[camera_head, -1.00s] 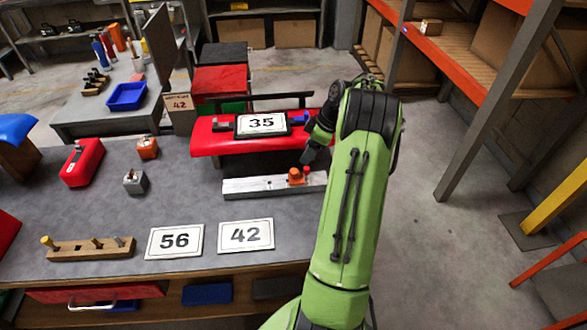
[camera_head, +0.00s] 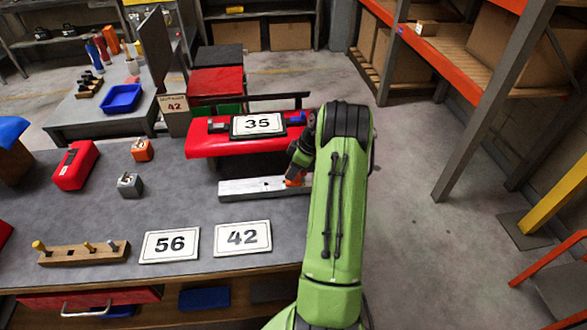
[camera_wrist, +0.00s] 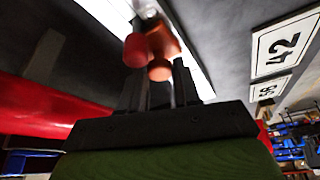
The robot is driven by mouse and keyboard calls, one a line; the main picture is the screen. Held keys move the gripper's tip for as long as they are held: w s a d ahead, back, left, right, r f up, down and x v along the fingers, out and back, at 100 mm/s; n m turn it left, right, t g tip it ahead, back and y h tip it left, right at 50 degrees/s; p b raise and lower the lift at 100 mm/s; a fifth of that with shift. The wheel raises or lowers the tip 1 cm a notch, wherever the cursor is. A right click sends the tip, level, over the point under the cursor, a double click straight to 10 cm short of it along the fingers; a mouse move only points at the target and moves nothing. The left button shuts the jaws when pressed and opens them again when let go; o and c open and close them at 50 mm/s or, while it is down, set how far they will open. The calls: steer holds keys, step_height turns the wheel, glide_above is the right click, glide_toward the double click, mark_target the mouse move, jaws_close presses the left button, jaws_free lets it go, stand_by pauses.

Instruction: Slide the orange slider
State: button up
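The orange slider (camera_head: 293,181) sits on a pale metal rail (camera_head: 248,189) near the right end of the workbench, partly hidden by my arm. In the wrist view the slider (camera_wrist: 165,42) has a red knob (camera_wrist: 136,50) and a rounded orange part, and it stands on the bright rail. My gripper (camera_head: 297,166) is just above the slider. In the wrist view my gripper (camera_wrist: 160,78) shows two dark fingers apart, with the slider at and just beyond their tips. I cannot tell whether they touch it.
A red stand with a "35" sign (camera_head: 257,124) is right behind the rail. A red box (camera_head: 75,165) and small blocks are to the left. The bench between is clear.

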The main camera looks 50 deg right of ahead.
jaws_close()
steer(key=shift+w+a, duration=0.1)
steer(key=w+a, duration=0.4)
steer(key=a, duration=0.1)
steer(key=w+a+b, duration=0.1)
steer(key=w+a, duration=0.3)
steer(key=a, duration=0.1)
steer(key=w+a+b, duration=0.1)
steer(key=w+a, duration=0.3)
steer(key=shift+w+a, duration=0.25)
steer(key=shift+a, duration=0.15)
steer(key=shift+r, duration=0.1)
steer(key=o, duration=0.7)
jaws_free()
steer(key=shift+a, duration=0.1)
steer(key=shift+o, duration=0.2)
